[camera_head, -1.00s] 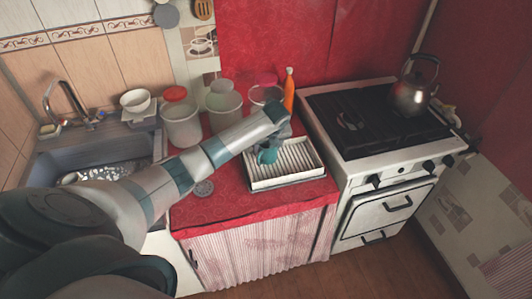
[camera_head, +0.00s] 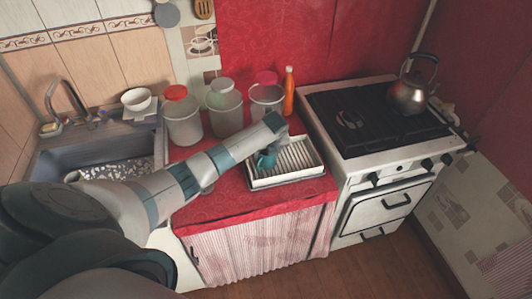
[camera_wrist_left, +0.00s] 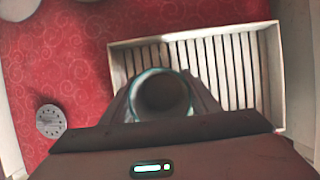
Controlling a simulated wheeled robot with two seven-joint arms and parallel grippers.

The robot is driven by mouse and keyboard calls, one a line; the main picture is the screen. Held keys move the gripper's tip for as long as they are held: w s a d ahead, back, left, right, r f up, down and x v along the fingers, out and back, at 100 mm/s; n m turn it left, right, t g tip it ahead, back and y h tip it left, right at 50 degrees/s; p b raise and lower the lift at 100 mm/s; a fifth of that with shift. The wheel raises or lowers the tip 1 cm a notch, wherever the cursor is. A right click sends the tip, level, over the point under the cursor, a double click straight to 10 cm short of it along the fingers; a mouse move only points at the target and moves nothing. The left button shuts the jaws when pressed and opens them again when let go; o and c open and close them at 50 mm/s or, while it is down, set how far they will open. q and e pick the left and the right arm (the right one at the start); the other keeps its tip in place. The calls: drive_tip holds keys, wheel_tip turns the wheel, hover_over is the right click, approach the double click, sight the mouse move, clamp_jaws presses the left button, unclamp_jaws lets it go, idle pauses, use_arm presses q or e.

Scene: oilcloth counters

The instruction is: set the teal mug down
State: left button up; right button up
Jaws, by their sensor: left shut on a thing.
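The teal mug (camera_head: 266,160) is at the end of my left arm, over the left part of the white ribbed dish rack (camera_head: 290,181) on the red counter. In the left wrist view the mug (camera_wrist_left: 160,92) shows its round mouth between the two fingers of my left gripper (camera_wrist_left: 160,100), which is shut on it. The rack (camera_wrist_left: 275,70) lies behind and under it there. I cannot tell whether the mug touches the rack's slats. The arm partly hides the mug in the head view. My right gripper is not in view.
Several clear canisters and an orange bottle (camera_head: 288,91) stand along the back of the red counter (camera_head: 215,208). The stove (camera_head: 370,125) with a kettle (camera_head: 411,93) is to the right, the sink (camera_head: 95,150) to the left. A round grey disc (camera_wrist_left: 50,121) lies left of the rack.

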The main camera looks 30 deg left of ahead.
use_arm(q)
drive_tip(key=o, duration=1.3)
drive_tip(key=shift+b+v, duration=1.1)
drive_tip(key=shift+v, duration=4.95)
